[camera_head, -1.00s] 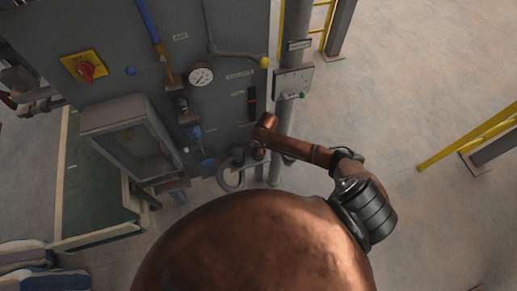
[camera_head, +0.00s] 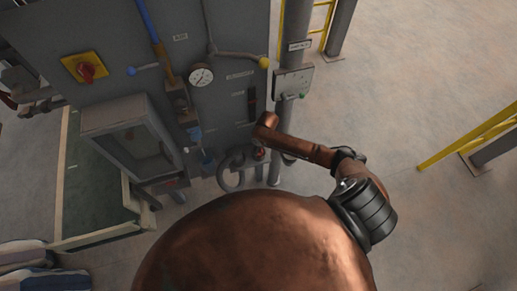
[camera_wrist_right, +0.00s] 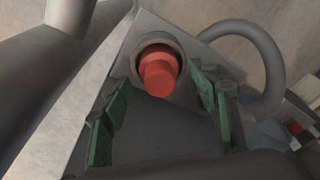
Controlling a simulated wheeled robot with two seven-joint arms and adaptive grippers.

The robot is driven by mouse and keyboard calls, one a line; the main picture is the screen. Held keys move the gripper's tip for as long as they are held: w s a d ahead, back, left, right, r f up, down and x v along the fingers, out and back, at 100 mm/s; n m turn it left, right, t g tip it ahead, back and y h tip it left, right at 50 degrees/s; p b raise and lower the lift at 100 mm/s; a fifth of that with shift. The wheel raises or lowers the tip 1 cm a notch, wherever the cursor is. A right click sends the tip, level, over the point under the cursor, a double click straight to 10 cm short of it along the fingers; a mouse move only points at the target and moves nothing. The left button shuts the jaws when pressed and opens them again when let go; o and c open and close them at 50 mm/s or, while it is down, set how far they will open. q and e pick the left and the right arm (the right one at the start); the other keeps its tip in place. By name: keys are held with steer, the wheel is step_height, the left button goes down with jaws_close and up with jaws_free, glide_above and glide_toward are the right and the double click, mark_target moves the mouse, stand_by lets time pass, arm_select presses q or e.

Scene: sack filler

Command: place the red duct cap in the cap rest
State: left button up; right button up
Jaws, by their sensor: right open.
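The red duct cap (camera_wrist_right: 159,72) shows in the right wrist view, seated in a round grey-brown collar (camera_wrist_right: 176,42) on a grey surface. I cannot tell whether this collar is the cap rest. My right gripper (camera_wrist_right: 160,80) is open, with one green-padded finger on each side of the cap and visible gaps between the pads and the cap. In the head view a small red spot (camera_head: 260,154) shows low on the grey machine, just below the end of my right arm. My right gripper is hidden there. My left gripper is in neither view.
A grey curved pipe (camera_wrist_right: 262,58) rises right of the cap; a looped pipe (camera_head: 228,176) also shows in the head view. The machine front carries a gauge (camera_head: 201,75), a boxed cabinet (camera_head: 128,135) and a red switch (camera_head: 86,70). A grey post (camera_head: 297,50) stands right; open floor lies beyond.

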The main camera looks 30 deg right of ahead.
mark_target(262, 152)
step_height(262, 152, up, 11)
steer(key=s, duration=0.1)
steer(key=shift+s+d+f+p, duration=0.15)
steer(key=shift+s+d+p, duration=0.05)
steer(key=shift+d+p, duration=0.25)
